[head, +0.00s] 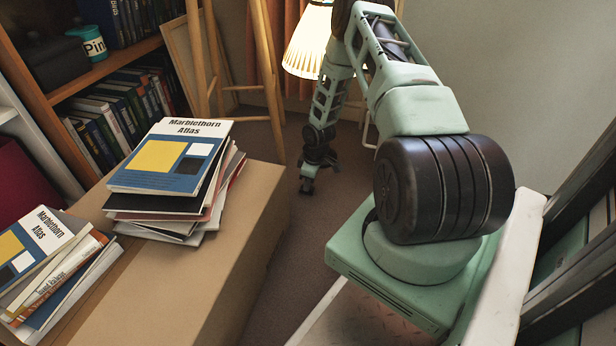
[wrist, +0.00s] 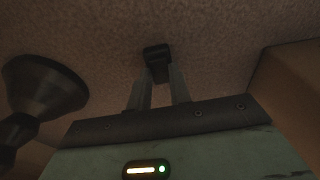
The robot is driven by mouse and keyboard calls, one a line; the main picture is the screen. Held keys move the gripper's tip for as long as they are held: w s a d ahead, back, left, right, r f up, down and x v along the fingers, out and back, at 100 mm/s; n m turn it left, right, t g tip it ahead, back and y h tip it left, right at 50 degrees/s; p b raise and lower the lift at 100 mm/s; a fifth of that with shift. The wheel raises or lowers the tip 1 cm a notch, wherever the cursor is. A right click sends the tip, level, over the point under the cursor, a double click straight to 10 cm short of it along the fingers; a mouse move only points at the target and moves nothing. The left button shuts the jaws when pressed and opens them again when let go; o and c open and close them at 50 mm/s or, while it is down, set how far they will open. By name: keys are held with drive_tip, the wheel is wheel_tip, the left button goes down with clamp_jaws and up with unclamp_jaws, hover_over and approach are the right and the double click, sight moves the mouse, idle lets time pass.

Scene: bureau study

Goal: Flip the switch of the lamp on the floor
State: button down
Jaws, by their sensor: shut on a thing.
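The lamp (head: 308,42) has a pale pleated shade, glowing, at the top of the head view. My arm hides much of what is below and right of the shade. My gripper (head: 306,186) points down close to the brown floor, below the shade in the picture. In the wrist view my gripper (wrist: 158,66) has its fingers drawn together at a small dark block. I cannot tell whether this block is the lamp's switch or the dark fingertips. A dark, round, flared thing (wrist: 45,88) stands at the left of the wrist view; I cannot tell if it belongs to the lamp.
A cardboard box (head: 235,215) with stacked books (head: 165,165) stands left of my arm. Its side may be the tan surface (wrist: 290,95) in the wrist view. A wooden easel (head: 270,75) and a bookcase (head: 85,75) stand behind. Bare floor lies between box and arm.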

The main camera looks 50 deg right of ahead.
drive_tip(key=c, duration=1.3)
unclamp_jaws()
drive_tip(key=shift+r, duration=0.1)
drive_tip(key=r+p, duration=0.3)
drive_tip(key=r, duration=0.2)
drive_tip(key=s+r+p, duration=0.1)
drive_tip(key=r+p, duration=0.3)
drive_tip(key=r, duration=0.2)
drive_tip(key=s+d+r+p, duration=0.1)
drive_tip(key=r+p, duration=0.2)
drive_tip(key=r, duration=0.3)
drive_tip(key=shift+s+p, duration=0.25)
drive_tip(key=shift+p, duration=0.05)
